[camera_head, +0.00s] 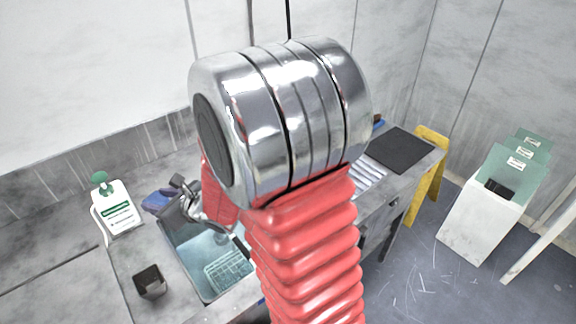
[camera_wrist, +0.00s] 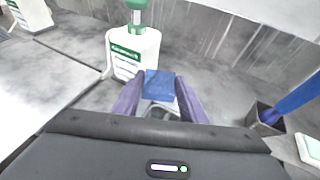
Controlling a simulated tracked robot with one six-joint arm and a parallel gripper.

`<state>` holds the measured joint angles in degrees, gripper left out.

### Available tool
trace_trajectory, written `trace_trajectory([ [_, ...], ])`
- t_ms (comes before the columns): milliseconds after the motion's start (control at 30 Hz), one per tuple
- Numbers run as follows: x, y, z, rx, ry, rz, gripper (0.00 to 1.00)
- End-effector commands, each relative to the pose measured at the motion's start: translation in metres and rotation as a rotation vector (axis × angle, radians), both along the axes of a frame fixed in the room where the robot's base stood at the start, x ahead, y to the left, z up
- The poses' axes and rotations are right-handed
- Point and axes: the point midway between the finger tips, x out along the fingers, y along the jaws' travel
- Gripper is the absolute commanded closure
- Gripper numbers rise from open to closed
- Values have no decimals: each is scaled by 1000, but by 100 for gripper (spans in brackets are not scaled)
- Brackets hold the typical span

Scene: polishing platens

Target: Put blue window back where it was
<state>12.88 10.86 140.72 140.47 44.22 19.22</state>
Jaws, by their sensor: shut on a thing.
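The blue window (camera_wrist: 158,84) is a small blue block between the purple fingers of my gripper (camera_wrist: 157,98) in the wrist view. My gripper is shut on it, and a pale part shows just below the blue. In the head view my gripper (camera_head: 160,201) is at the back left of the sink, right of the white bottle; the window cannot be told from the fingers there. The place where the window was cannot be made out.
A white bottle (camera_head: 117,210) with a green cap stands near my gripper; it also shows in the wrist view (camera_wrist: 134,52). A sink (camera_head: 205,262) lies below, with a dark cup (camera_head: 150,283) at its left. My arm hides the middle of the counter.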

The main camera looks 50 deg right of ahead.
Motion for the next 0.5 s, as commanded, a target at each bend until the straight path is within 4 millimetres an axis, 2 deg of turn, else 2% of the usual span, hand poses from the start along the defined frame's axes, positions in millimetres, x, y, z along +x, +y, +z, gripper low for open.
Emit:
trace_trajectory([
  [267, 9, -85, 15, 8, -20, -86, 86],
  [500, 2, -165, 27, 11, -28, -161, 86],
])
